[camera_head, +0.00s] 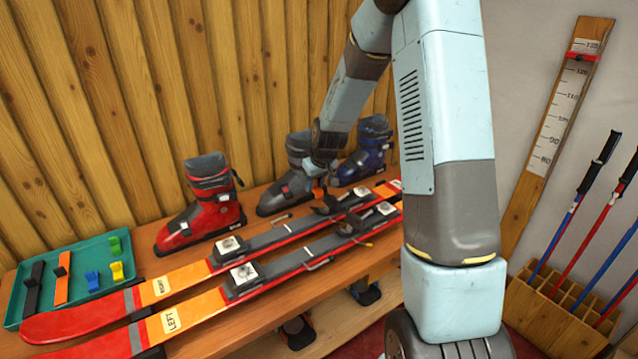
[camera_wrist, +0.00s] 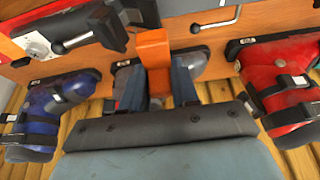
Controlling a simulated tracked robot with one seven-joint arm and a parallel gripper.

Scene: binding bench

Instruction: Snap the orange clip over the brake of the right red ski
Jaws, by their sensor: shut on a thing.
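My gripper (camera_wrist: 156,90) is shut on the orange clip (camera_wrist: 153,52), which sticks up between the two blue-grey fingers in the wrist view. The right red ski (camera_head: 75,318) is the far one, marked RIGHT, lying beyond the one marked LEFT. Its binding (camera_head: 240,262) is dark with a pale plate. In the wrist view a thin metal arm (camera_wrist: 85,38) juts from a dark binding at upper left. The clip looks apart from it.
Red (camera_head: 205,205), grey (camera_head: 285,190) and blue (camera_head: 368,155) boots stand along the wall, close around my gripper. The left ski (camera_head: 200,312) lies in front. Ski poles (camera_head: 590,195) stand at right.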

